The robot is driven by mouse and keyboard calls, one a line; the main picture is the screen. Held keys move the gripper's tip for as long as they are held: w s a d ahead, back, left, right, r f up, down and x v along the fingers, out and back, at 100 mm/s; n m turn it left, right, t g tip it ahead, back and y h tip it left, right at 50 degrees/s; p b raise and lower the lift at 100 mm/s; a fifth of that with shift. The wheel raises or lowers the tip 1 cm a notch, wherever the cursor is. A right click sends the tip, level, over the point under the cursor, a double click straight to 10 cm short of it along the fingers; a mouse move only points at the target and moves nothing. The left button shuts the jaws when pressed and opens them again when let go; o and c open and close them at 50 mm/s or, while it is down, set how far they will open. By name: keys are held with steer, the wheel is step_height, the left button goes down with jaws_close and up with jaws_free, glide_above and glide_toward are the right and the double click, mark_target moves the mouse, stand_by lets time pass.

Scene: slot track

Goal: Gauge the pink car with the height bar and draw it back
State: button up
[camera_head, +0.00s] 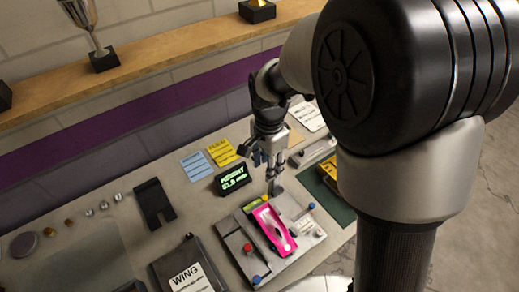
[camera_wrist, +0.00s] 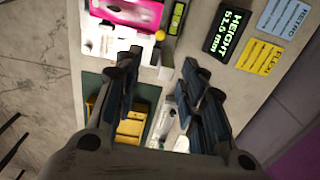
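The pink car (camera_head: 268,222) lies on a light grey gauge plate (camera_head: 299,241) in the head view. Part of its pink body shows at the top of the wrist view (camera_wrist: 135,12). My gripper (camera_head: 271,185) is above the plate's far end, beyond the car. In the wrist view my gripper's fingers (camera_wrist: 158,64) are apart. A grey post (camera_wrist: 167,53) shows between and beyond the fingertips; I cannot tell whether it is the height bar.
Blue (camera_head: 197,165) and yellow (camera_head: 222,152) cards lie behind the display. A black tray labelled WING (camera_head: 190,262) is at the front. A black stand (camera_head: 154,203) and several small knobs are to the left. A yellow block (camera_wrist: 128,126) lies on a green mat.

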mark_target(265, 197)
step_height(265, 197, down, 18)
steer(key=b, duration=0.3)
steer(key=shift+a+r, duration=0.1)
steer(key=shift+r, duration=0.05)
jaws_close()
stand_by(0.5)
